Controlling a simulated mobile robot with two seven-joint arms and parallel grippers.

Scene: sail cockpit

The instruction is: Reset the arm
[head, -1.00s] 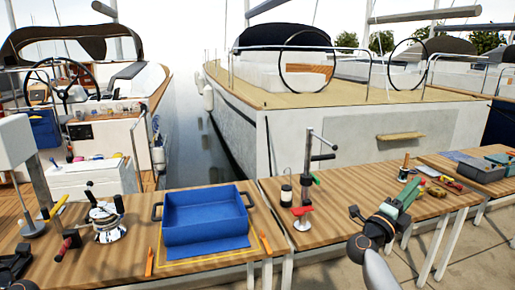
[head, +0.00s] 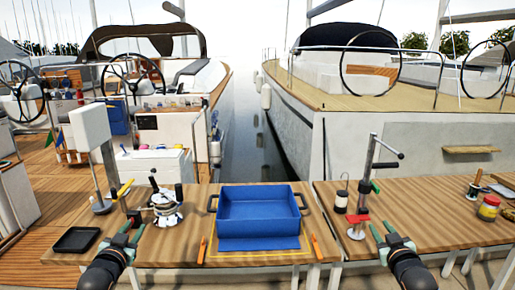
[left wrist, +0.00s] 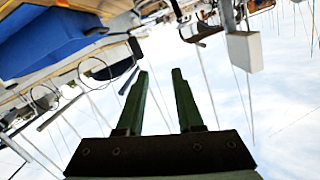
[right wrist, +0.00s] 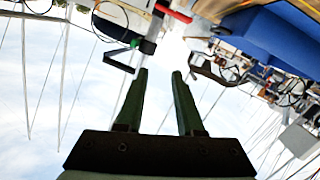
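My left gripper (head: 125,234) is at the front left of the table, between the black tray and the winch. In the left wrist view its two green fingers (left wrist: 160,100) stand apart with nothing between them. My right gripper (head: 391,236) is at the table's front edge, just right of the red-based stand. In the right wrist view its green fingers (right wrist: 160,100) are apart and empty.
A blue bin (head: 258,212) stands mid-table between the grippers. A chrome winch (head: 165,208), a black tray (head: 76,240), a red-based stand with a crank (head: 357,225), a lantern-like bottle (head: 341,197) and a yellow-labelled jar (head: 488,208) stand around. Two orange-handled tools (head: 202,248) flank the bin.

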